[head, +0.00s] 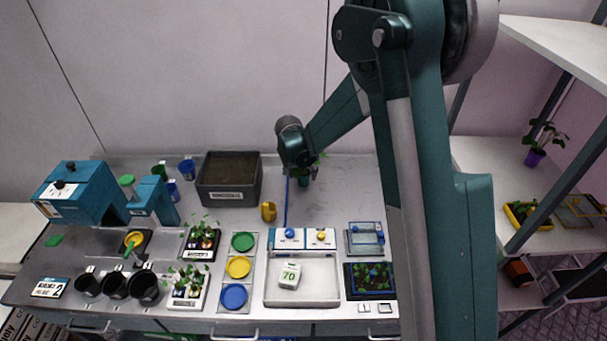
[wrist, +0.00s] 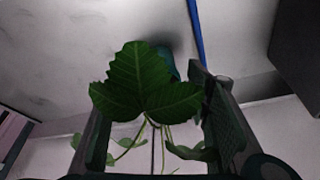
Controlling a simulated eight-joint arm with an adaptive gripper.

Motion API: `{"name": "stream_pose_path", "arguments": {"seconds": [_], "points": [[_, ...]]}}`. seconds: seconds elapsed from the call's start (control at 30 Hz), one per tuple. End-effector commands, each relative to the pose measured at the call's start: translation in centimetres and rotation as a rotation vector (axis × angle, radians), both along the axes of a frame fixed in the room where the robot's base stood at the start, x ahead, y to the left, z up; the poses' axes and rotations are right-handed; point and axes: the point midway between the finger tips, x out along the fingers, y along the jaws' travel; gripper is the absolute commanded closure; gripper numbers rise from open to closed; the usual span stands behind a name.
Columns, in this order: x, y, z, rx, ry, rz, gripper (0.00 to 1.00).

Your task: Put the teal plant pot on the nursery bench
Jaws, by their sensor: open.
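The teal plant pot (head: 303,181) stands near the back of the grey metal bench (head: 340,205), with a leafy plant in it. In the wrist view, part of the pot (wrist: 168,66) shows behind a large green leaf, and thin stems and smaller leaves hang between the fingers. My gripper (head: 303,169) is at the plant. In the wrist view my gripper (wrist: 155,125) is open, with one finger on each side of the foliage. The leaves hide much of the pot, and I cannot tell whether a finger touches it.
A blue strip (head: 286,202) lies just left of the pot. A yellow can (head: 268,211) and a dark soil box (head: 258,186) stand farther left. A white tray (head: 268,291) lies in front. A shelf rack (head: 480,175) with a purple pot (head: 535,158) stands at right.

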Motion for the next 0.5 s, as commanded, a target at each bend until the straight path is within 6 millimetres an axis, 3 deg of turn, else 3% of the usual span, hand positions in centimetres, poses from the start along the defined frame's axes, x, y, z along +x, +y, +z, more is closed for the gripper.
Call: {"name": "stream_pose_path", "arguments": {"seconds": [0.5], "points": [[-2.2, 0.9, 5.8, 0.0, 0.0, 0.0, 0.52]]}}
